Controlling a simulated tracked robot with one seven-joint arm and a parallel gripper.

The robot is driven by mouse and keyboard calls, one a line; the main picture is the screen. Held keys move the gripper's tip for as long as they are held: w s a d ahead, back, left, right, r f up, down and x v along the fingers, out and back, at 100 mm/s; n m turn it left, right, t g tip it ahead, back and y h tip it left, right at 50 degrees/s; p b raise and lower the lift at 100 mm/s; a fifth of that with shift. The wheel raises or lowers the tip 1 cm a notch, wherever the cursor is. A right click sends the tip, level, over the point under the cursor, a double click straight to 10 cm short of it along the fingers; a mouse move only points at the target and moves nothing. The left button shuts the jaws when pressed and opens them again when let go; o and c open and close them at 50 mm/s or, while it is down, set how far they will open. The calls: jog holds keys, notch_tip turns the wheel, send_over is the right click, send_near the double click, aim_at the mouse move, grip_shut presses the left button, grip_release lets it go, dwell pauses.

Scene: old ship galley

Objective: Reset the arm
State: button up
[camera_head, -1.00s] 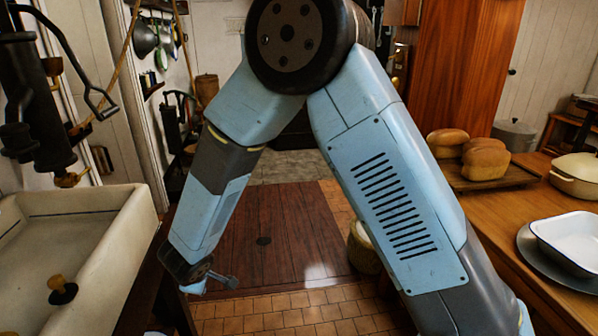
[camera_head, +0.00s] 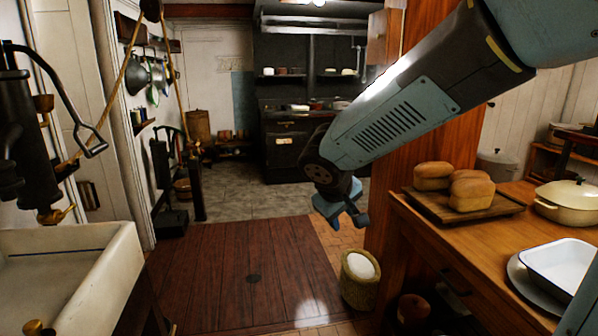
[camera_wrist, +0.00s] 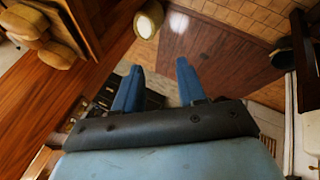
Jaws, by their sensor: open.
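My arm comes in from the upper right in the head view and slants down to the left. My gripper (camera_head: 345,212) hangs at its end, in the air left of the wooden counter and above the far part of the floor. In the wrist view my gripper (camera_wrist: 158,88) shows two blue fingers standing apart with nothing between them. It is open and empty.
The wooden counter (camera_head: 400,212) on the right bears a board (camera_head: 418,207) with bread loaves (camera_head: 470,190), a cream pot (camera_head: 566,203) and a white dish (camera_head: 556,265). A basket (camera_head: 359,280) stands by the counter. A sink (camera_head: 95,275) is at left. The dark red floor (camera_head: 240,260) is clear.

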jog(key=s+d+r+m+y, duration=0.1)
jog(key=s+d+r+m, duration=0.2)
jog(key=s+d, duration=0.4)
jog(key=s+d+r+m+y, duration=0.1)
jog(key=s+d+r+m, duration=0.2)
jog(key=s+d, duration=0.3)
jog(key=s+r, duration=0.1)
jog(key=s, duration=0.4)
jog(key=shift+d+m+y, duration=0.3)
jog(key=shift+d, duration=0.05)
